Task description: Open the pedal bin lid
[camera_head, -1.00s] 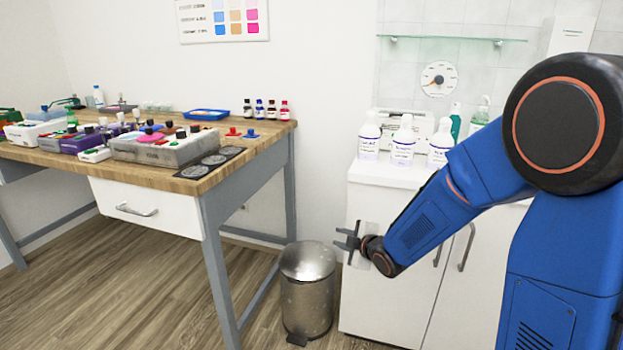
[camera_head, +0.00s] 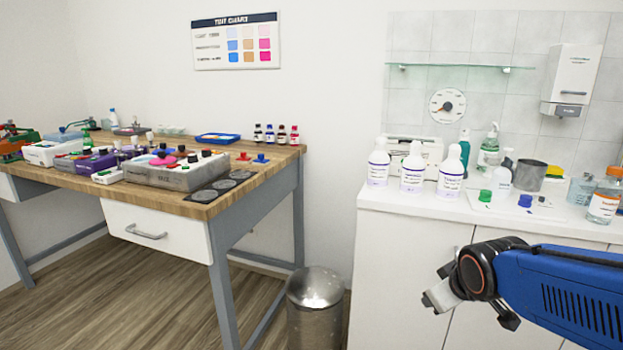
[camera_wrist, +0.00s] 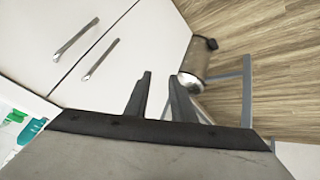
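The metal pedal bin (camera_head: 314,326) stands on the floor between the wooden table and the white cabinet. Its domed lid (camera_head: 315,287) is shut; its lower part is cut off by the frame edge. In the wrist view the bin (camera_wrist: 197,58) appears tilted, beyond the right finger, with its dark pedal (camera_wrist: 211,43) showing at the far end. My gripper (camera_head: 434,288) is in front of the cabinet, to the right of the bin and apart from it. In the wrist view my gripper (camera_wrist: 160,77) has its two dark fingers apart with nothing between them.
The white cabinet (camera_head: 400,265) with bottles on top stands right of the bin. The wooden table's grey leg (camera_head: 223,290) is close on the bin's left. Cabinet handles (camera_wrist: 99,59) show in the wrist view. Wood floor (camera_head: 120,295) is bare at the left.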

